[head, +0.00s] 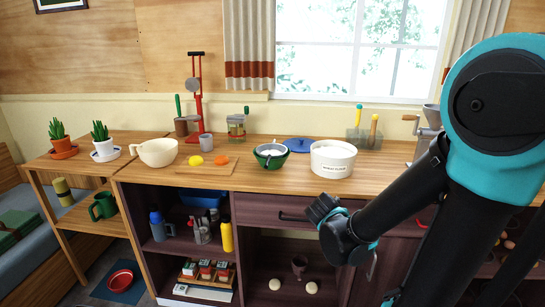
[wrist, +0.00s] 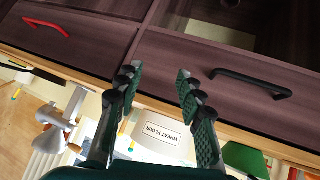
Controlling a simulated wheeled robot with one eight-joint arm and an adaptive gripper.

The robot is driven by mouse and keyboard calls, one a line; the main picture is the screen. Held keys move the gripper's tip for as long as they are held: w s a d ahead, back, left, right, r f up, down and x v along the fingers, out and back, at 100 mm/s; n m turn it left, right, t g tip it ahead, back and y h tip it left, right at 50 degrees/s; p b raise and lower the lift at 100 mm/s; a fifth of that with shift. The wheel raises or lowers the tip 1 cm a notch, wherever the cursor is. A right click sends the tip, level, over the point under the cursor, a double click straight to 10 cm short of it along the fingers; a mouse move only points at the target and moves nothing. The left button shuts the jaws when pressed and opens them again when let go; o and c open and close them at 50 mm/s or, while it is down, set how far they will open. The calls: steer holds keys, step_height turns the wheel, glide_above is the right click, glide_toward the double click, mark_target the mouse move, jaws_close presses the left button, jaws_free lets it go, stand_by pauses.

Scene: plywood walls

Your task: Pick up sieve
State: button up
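A round grey-rimmed thing that looks like the sieve (head: 270,150) sits in a dark green bowl (head: 272,163) on the wooden counter, just left of the white wheat flour container (head: 333,160). Its mesh is too small to make out. In the wrist view, the green bowl (wrist: 245,158) shows partly at the lower right, and the sieve cannot be made out. My gripper (wrist: 158,78) is open and empty, its two fingers apart in front of the drawer fronts. In the head view my gripper (head: 325,210) hangs below the counter edge, lower right of the bowl.
A cutting board (head: 207,171) with yellow and orange items and a cream bowl (head: 158,152) stand left of the sieve. A blue lid (head: 298,144) lies behind. A black drawer handle (wrist: 250,82) juts out near my gripper. A grinder (head: 428,132) stands right.

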steer(key=w+a+r+t, duration=0.3)
steer(key=a, duration=0.3)
steer(key=w+a+r+t, duration=0.2)
steer(key=w+a, duration=0.1)
steer(key=a, duration=0.3)
steer(key=t+y, duration=0.4)
steer(key=t, duration=0.1)
glide_toward(268, 159)
steer(key=w, duration=0.4)
steer(key=shift+w+d+f, duration=0.25)
steer(key=shift+w+d, duration=0.1)
steer(key=shift+d, duration=0.05)
steer(key=shift+w+a, duration=0.15)
steer(key=shift+w, duration=1.15)
steer(key=shift+w+a, duration=0.15)
steer(key=shift+w, duration=1.2)
steer(key=shift+c, duration=0.5)
jaws_close()
